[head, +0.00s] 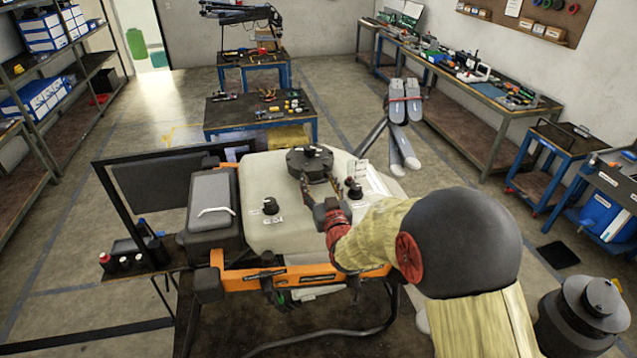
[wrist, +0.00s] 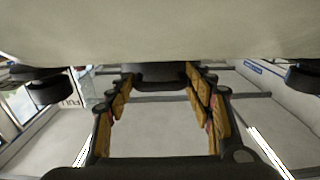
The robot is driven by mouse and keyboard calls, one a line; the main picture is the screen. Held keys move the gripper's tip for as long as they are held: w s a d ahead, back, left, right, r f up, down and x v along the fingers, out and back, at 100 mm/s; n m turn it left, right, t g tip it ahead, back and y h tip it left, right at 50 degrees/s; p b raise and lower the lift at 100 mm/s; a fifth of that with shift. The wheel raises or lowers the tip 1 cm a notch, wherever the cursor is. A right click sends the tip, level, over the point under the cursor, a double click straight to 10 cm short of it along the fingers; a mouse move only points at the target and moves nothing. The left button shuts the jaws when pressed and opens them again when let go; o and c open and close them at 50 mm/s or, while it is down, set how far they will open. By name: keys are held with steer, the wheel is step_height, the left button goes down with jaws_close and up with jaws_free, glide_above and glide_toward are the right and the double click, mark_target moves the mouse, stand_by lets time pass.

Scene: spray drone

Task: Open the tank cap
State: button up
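The tank cap (head: 309,160) is a wide black round lid on top of the pale tank (head: 262,185) of the drone, and it looks seated there. My gripper (head: 319,180) reaches in from the near right, its fingers spread apart at the cap's near side. In the wrist view the open fingers (wrist: 160,82) stand left and right, with the dark cap (wrist: 160,74) between and beyond their tips. I cannot tell whether the fingertips touch the cap.
Small black knobs (head: 270,205) stand on the tank near the cap. A grey box (head: 210,203) sits left of the tank. Folded grey drone arms (head: 404,125) rise behind right. A low table (head: 262,112) with parts stands beyond.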

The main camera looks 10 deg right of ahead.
steer(key=c, duration=1)
steer(key=shift+r, duration=0.1)
